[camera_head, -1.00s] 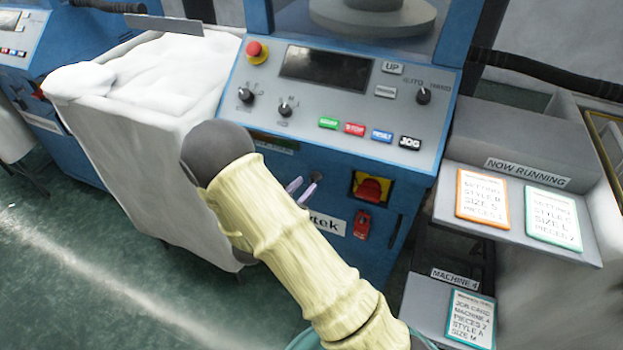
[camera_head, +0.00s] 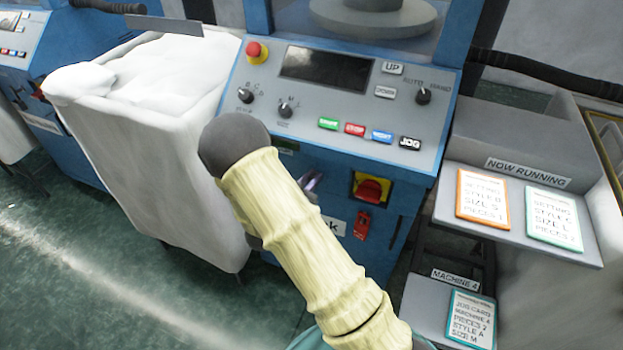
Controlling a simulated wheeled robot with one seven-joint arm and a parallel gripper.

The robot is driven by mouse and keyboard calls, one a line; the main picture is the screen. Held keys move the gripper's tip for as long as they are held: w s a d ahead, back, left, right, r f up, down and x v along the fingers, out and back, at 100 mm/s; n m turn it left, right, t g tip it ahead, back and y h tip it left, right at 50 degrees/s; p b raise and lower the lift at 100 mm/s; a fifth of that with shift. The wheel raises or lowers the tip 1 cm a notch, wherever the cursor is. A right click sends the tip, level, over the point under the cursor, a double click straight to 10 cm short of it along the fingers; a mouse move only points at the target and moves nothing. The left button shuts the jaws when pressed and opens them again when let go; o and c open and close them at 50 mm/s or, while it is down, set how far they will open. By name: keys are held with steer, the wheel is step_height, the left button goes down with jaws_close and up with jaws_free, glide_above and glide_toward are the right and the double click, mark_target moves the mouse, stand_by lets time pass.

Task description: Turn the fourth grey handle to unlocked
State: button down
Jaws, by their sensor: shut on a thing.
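My arm in its cream sleeve reaches across the front of the blue machine (camera_head: 406,180) beside the Machine 4 label (camera_head: 455,280). My gripper (camera_head: 312,181) shows only as small purplish-grey fingertips at the machine's lower front, left of the red and yellow switch (camera_head: 369,189). The rest of it is hidden behind the sleeve. It is shut at the place of the grey handle, which I cannot make out separately. Whether the handle stands at locked or unlocked cannot be read.
The sloping control panel (camera_head: 300,95), with knobs, coloured buttons and a red stop button (camera_head: 256,51), is above my gripper. A white, full bin (camera_head: 165,150) stands close on the left. A card shelf (camera_head: 470,235) juts out on the right. Green floor is open at lower left.

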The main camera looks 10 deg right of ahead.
mark_target(325, 180)
steer(key=shift+m, duration=0.3)
steer(key=m+b, duration=0.3)
steer(key=d+f+m+y+b, duration=0.1)
steer(key=m+b, duration=0.1)
steer(key=b, duration=0.1)
steer(key=s+m+y+b, duration=0.1)
steer(key=m+b, duration=0.2)
steer(key=shift+s+d+f+m, duration=0.1)
steer(key=shift+d+f+m, duration=0.15)
steer(key=shift+m, duration=0.05)
steer(key=m+b, duration=0.2)
steer(key=b, duration=0.1)
steer(key=f+m+y+b, duration=0.1)
steer(key=b, duration=0.2)
steer(key=shift+s+d+m, duration=0.1)
steer(key=shift+d+m, duration=0.05)
steer(key=shift+m, duration=0.25)
steer(key=m+b, duration=0.2)
steer(key=b, duration=0.2)
steer(key=shift+f+y, duration=0.15)
steer(key=shift+y, duration=0.15)
steer(key=shift+m+t+b, duration=0.3)
steer(key=shift+b, duration=0.35)
steer(key=c, duration=1.6)
jaws_free()
